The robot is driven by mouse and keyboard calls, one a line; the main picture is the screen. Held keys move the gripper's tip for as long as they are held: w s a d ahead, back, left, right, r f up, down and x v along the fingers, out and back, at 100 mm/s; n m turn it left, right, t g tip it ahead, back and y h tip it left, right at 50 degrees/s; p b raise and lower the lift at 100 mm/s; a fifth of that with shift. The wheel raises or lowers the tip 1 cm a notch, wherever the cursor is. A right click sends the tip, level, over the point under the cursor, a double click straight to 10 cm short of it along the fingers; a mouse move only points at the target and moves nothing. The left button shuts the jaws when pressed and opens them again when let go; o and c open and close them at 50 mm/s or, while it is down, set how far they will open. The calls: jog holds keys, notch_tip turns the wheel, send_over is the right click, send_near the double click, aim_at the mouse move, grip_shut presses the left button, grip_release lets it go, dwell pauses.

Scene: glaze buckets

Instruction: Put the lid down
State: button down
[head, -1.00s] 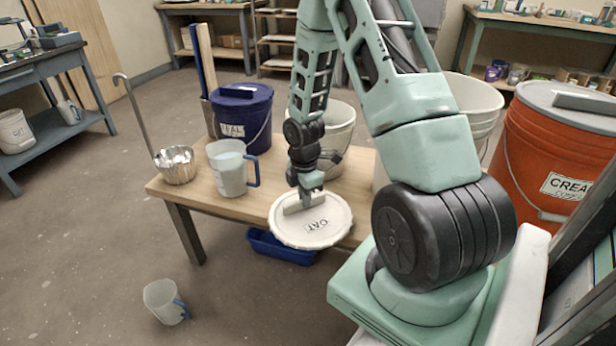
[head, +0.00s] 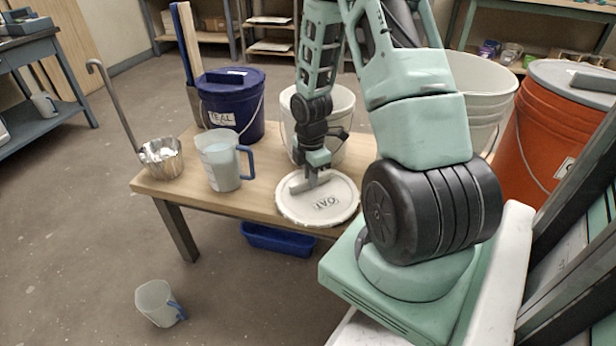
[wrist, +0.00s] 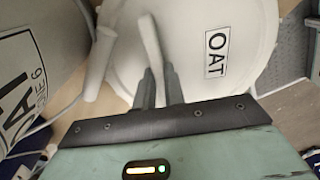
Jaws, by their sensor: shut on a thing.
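The round white lid (head: 335,208), labelled OAT, is level over the front part of the wooden table (head: 262,205), near its front edge. I cannot tell whether it touches the tabletop. My gripper (head: 312,182) is shut on the lid's bar handle from above. In the wrist view, the fingers (wrist: 160,88) close on the handle (wrist: 150,45), and the lid (wrist: 240,25) fills the upper middle. A white bucket (head: 335,110) stands open just behind the gripper; its OAT label side (wrist: 45,50) shows at the left of the wrist view.
Another jug (head: 156,305) is on the floor. An orange bucket (head: 545,125) is right.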

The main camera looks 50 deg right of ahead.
jog(key=shift+f, duration=0.15)
jog(key=c, duration=1.5)
grip_release()
notch_tip(320, 180, up, 12)
jog(key=p, duration=0.5)
jog(key=shift+r+p, duration=0.2)
jog(key=shift+p, duration=0.1)
